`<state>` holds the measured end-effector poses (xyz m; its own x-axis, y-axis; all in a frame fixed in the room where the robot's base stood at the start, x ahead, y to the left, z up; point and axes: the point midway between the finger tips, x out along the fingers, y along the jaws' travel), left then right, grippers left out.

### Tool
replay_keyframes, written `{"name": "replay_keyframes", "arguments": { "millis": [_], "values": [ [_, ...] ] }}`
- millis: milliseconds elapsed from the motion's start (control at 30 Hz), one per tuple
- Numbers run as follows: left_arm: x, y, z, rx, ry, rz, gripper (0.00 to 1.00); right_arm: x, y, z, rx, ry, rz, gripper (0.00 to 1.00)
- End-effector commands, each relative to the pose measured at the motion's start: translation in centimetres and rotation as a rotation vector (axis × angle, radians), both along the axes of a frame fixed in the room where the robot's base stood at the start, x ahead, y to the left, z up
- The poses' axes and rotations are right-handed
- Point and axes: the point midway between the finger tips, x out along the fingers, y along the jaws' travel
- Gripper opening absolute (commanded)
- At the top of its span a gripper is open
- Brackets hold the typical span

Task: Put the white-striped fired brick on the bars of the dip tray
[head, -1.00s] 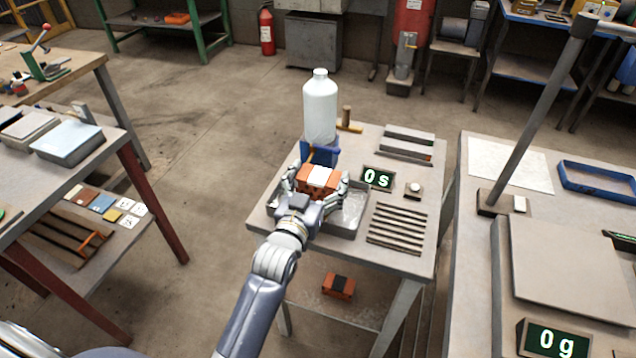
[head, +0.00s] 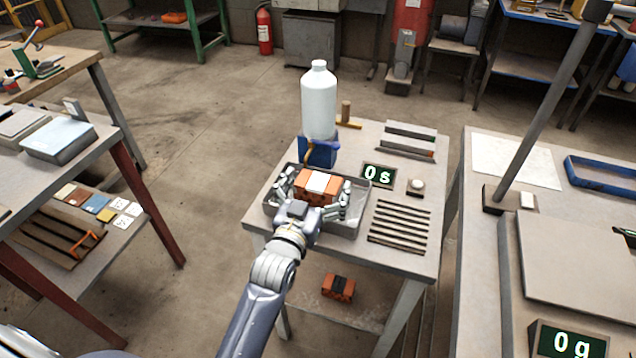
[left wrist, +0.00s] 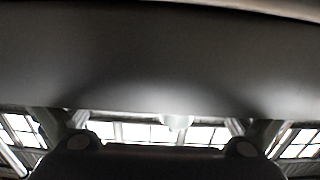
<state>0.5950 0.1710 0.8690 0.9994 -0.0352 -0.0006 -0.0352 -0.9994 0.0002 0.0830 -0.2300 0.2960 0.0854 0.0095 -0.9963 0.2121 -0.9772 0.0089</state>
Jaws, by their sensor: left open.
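The white-striped fired brick (head: 317,184) is orange with a white band across its top, and in the head view it is at the dip tray (head: 346,229). My left gripper (head: 313,196) is open, with one finger on each side of the brick. The hand hides the brick's near lower side and part of the tray, so I cannot tell whether the brick touches the bars. The left wrist view shows only a dark surface close up and bright windows, with no brick. My right gripper is not in view.
A white bottle (head: 319,100) on a blue stand (head: 318,151) is just behind the tray. A timer display (head: 378,176), a white button (head: 416,186) and a slatted rack (head: 399,226) are to the right. A black-striped brick (head: 338,287) lies on the lower shelf.

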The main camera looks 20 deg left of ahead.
Motion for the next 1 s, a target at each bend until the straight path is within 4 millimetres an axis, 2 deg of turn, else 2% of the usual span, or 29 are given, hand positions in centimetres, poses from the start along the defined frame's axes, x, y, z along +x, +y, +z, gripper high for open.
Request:
{"name": "replay_keyframes", "arguments": {
  "millis": [267,367,800,1000],
  "values": [
    [-0.3,0.0,0.3,0.000,0.000,0.000,1.00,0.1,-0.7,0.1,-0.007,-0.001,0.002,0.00],
    [-1.5,0.0,0.2,0.000,0.002,0.000,1.00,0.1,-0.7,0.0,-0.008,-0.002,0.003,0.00],
    [-9.7,0.3,0.2,0.000,0.002,-0.001,1.00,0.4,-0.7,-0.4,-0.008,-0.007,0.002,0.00],
    [-11.6,0.4,0.3,0.000,0.000,-0.001,1.00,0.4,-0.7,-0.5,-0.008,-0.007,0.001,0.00]
  ]
}}
